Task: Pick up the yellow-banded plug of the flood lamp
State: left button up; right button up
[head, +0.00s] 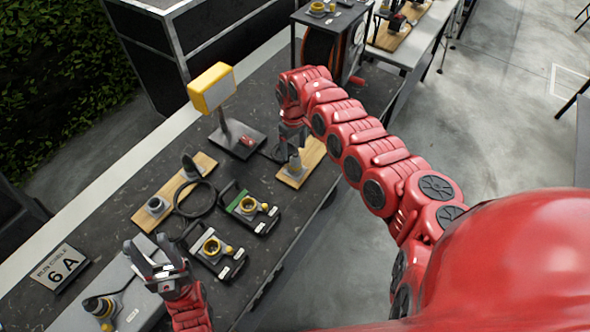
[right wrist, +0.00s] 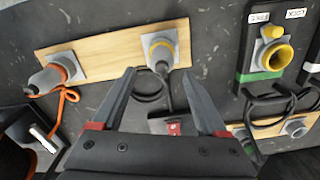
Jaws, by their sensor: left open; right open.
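The yellow-banded plug (right wrist: 161,45) stands in a grey holder on a wooden board (right wrist: 108,62) in the right wrist view. Its dark cable runs down toward the flood lamp's base, which has a red switch. The flood lamp (head: 212,88) stands on the bench in the head view. My right gripper (right wrist: 158,73) is open and empty, and the plug shows in line with the gap between its fingertips. The exact distance is unclear. In the head view my right gripper (head: 291,136) is over the board (head: 312,152). My left gripper (head: 148,246) is open and empty at lower left.
An orange-banded plug (right wrist: 62,72) with an orange cable is on the same board. A green-marked socket box (head: 250,206) and a yellow socket box (head: 214,248) lie nearby. A second board (head: 172,192) holds more plug parts. A cable reel (head: 322,42) stands beyond my right arm.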

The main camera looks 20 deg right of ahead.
aim_at(295, 159)
jog(key=shift+s+f, duration=0.2)
jog(key=f, duration=0.1)
jog(key=f+b, duration=0.2)
jog(key=f, duration=0.1)
jog(key=shift+s+f, duration=0.1)
jog(key=shift+s, duration=0.15)
jog(key=shift+w+d+f+b, duration=0.1)
jog(key=shift+f+b, duration=0.25)
jog(key=shift+b, duration=0.1)
jog(key=shift+r, duration=0.15)
jog(key=shift+r, duration=0.1)
jog(key=shift+c, duration=0.4)
grip_shut()
